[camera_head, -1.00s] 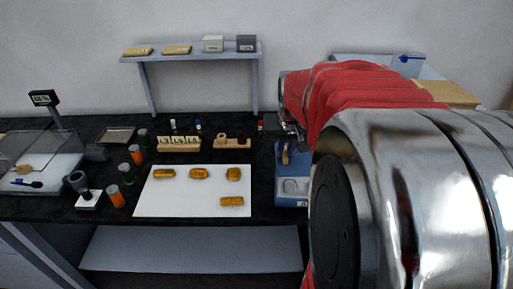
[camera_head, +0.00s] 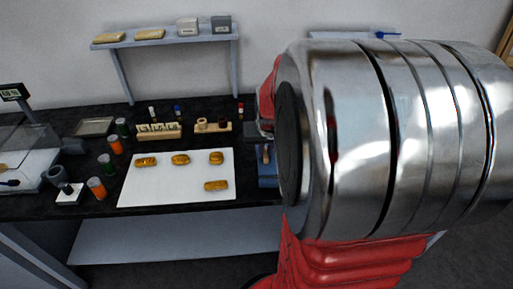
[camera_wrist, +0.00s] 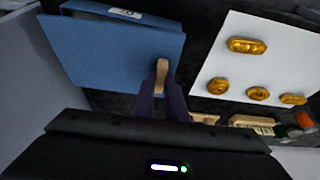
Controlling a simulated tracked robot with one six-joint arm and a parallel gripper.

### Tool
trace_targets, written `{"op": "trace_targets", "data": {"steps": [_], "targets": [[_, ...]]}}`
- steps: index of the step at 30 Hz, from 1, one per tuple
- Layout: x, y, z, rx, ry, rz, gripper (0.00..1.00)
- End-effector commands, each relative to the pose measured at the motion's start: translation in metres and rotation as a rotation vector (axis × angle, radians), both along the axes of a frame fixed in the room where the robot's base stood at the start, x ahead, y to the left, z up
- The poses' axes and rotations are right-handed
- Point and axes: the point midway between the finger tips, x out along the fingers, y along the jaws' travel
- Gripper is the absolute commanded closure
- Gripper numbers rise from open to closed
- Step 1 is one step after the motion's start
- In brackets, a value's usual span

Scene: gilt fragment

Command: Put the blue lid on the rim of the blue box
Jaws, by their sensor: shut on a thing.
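My gripper (camera_wrist: 162,90) shows at the bottom middle of the wrist view, with its two dark fingers shut on the wooden handle (camera_wrist: 161,73) of the blue lid. The lid (camera_wrist: 110,48) is a flat blue panel reaching up and left from the handle. The blue box (camera_wrist: 75,7), with a pale label, shows in part beyond the lid's far edge. I cannot tell whether lid and box touch. In the head view a sliver of blue (camera_head: 267,181) shows at the table's right part, beside my arm, which covers most of that area.
A white mat (camera_head: 150,194) with several gold pieces lies left of the blue things; it also shows in the wrist view (camera_wrist: 225,62). Wooden racks (camera_head: 158,130) and orange and green jars (camera_head: 97,188) stand around it. A shelf (camera_head: 165,40) is on the wall.

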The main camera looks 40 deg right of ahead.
Motion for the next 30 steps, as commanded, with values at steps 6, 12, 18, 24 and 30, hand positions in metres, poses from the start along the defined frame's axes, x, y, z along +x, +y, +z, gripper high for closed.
{"op": "trace_targets", "data": {"steps": [6, 12, 18, 24, 30], "targets": [[0.000, 0.000, -0.021, 0.001, 0.001, 0.000, 1.00], [0.000, 0.000, -0.021, 0.000, 0.000, 0.000, 1.00], [0.000, 0.000, -0.021, 0.001, 0.001, 0.000, 0.74], [0.000, 0.000, -0.021, 0.000, 0.000, 0.001, 0.69], [0.000, 0.001, -0.018, -0.001, -0.001, 0.001, 0.69]]}}
